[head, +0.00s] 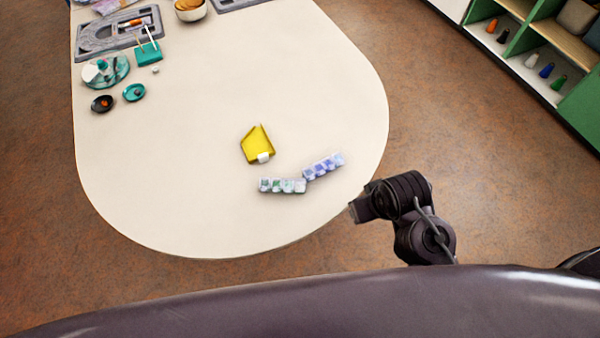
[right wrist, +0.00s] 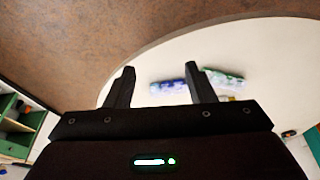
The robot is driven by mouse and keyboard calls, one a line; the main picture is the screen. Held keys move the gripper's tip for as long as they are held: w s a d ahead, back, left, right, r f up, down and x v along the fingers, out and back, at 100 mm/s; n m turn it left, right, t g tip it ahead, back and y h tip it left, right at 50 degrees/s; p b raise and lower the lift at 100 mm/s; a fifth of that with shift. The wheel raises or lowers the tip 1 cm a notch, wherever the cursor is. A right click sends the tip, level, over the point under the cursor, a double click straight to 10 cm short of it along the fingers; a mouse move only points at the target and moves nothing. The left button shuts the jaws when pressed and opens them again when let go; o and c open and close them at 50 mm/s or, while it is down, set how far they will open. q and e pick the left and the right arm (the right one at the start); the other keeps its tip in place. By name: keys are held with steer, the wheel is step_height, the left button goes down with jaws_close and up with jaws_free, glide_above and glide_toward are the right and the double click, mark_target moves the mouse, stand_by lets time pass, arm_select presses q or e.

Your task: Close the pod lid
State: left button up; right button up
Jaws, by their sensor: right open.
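A row of small clear compartments with green contents (head: 282,185) lies near the table's front right. A similar row with blue-purple contents (head: 323,167) lies at an angle beside its right end. I cannot tell which part is the pod lid, or whether any lid is up or down. Both rows also show in the right wrist view, the blue-purple one (right wrist: 168,87) between and behind the fingertips, the green one (right wrist: 228,79) farther right. My right gripper (right wrist: 160,70) is open and empty, apart from both rows. In the head view it (head: 358,208) is just off the table's right edge. My left gripper is out of view.
A yellow tray (head: 256,140) with a white piece (head: 264,157) at its front lies behind the rows. Dishes, a teal holder (head: 148,54) and a grey board (head: 90,42) stand at the far left. The table's middle is clear. Green shelves (head: 575,105) stand at right.

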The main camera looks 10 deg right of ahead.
step_height(320, 180, up, 6)
steer(key=w+a+r+n+t+p, duration=0.1)
steer(key=a, duration=0.2)
steer(key=w+a+r+n+t+y, duration=0.1)
steer(key=w+a+n+t+y, duration=0.15)
steer(key=w+a+n, duration=0.65)
steer(key=a+f+n+g+y, duration=0.15)
steer(key=a+n+y, duration=0.25)
steer(key=a+n, duration=0.9)
steer(key=n+g+h, duration=0.5)
steer(key=n+h, duration=0.2)
steer(key=n, duration=0.1)
glide_above(300, 183)
step_height(300, 183, down, 9)
steer(key=shift+r, duration=0.15)
steer(key=shift+f+b, duration=0.3)
steer(key=shift+f, duration=0.05)
step_height(300, 183, down, 7)
steer(key=b, duration=0.3)
steer(key=shift+r, duration=0.1)
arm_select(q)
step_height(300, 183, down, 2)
arm_select(e)
steer(key=shift+c, duration=0.2)
